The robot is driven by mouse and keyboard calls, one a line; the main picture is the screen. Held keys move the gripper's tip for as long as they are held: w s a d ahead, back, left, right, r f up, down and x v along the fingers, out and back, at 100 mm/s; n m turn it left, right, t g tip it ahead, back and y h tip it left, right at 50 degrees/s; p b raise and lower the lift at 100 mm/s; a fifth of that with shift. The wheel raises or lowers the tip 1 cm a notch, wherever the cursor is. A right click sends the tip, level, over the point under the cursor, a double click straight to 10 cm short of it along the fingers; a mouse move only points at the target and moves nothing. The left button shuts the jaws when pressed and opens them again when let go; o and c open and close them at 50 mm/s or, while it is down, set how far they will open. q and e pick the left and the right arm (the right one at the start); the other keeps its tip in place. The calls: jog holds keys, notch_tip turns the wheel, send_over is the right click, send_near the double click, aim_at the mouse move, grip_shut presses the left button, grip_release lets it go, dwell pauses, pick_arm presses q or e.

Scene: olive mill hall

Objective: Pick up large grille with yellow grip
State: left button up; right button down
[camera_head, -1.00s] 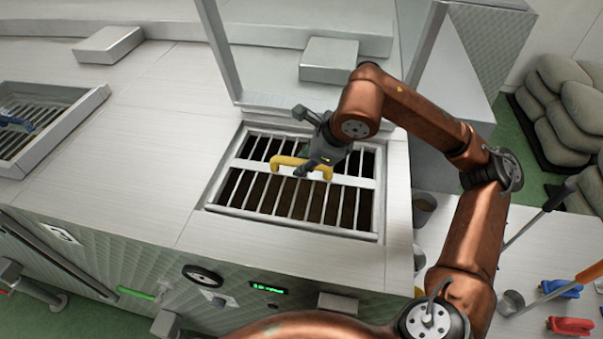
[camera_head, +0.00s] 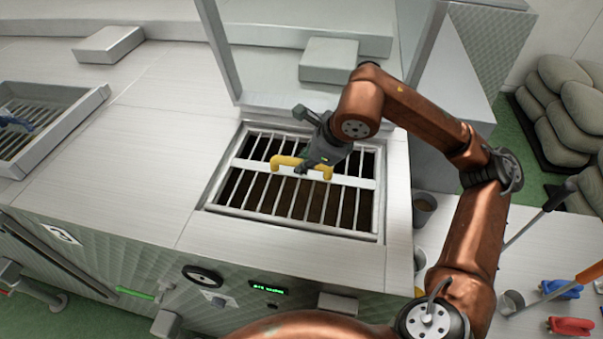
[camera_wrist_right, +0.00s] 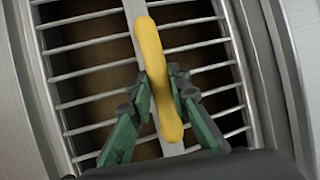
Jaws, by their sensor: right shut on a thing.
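The large grille (camera_head: 257,203) is a pale metal frame of bars with a white crossbar, lying in the rectangular opening of the machine's top; it also shows in the right wrist view (camera_wrist_right: 95,115). Its yellow grip (camera_head: 284,161) stands on the crossbar and shows in the right wrist view (camera_wrist_right: 149,50). My right gripper (camera_head: 308,168) is at the yellow grip. In the right wrist view its two green-and-dark fingers (camera_wrist_right: 160,88) are shut on the grip from either side. Dark space shows between the bars. My left gripper is not in view.
A tray with a smaller grille and blue grip (camera_head: 15,122) lies at the left. Metal blocks (camera_head: 328,58) and a clear upright panel stand behind the grille.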

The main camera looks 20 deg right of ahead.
jog(key=shift+r, duration=0.2)
jog(key=shift+w+r, duration=0.1)
jog(key=shift+r, duration=0.45)
jog(key=s+a+r+b, duration=0.1)
jog(key=s+a+r, duration=0.6)
jog(key=s+r, duration=0.4)
jog(key=shift+s+a+r+b, duration=0.3)
jog(key=shift+s+b, duration=0.1)
jog(key=shift+s, duration=0.1)
